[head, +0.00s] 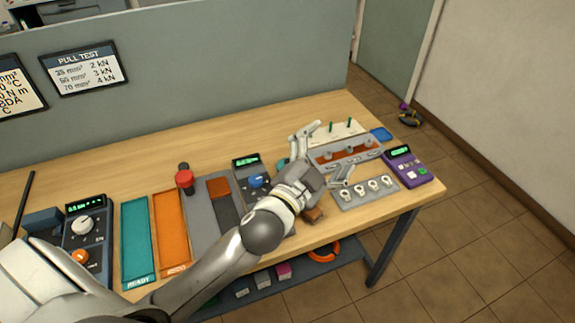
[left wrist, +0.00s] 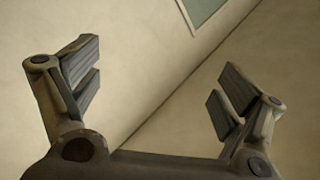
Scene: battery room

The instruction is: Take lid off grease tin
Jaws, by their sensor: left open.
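I cannot pick out the grease tin or its lid for certain. A small teal-green round thing (head: 282,163) shows partly beside my left wrist in the head view, mostly hidden by it. A brown piece (head: 314,215) shows just under the wrist. My left gripper (head: 326,151) is over the right part of the bench, its fingers spread wide and pointing right. The left wrist view also shows this gripper (left wrist: 165,85) open, with nothing between the fingers and only blank wall and floor beyond. My right gripper is in neither view.
Near the fingers are a rack with green pegs (head: 348,130), a grey plate with several white lugs (head: 366,190) and a purple device (head: 407,166). Teal (head: 138,240) and orange (head: 170,230) trays lie left. A grey partition (head: 200,90) stands behind.

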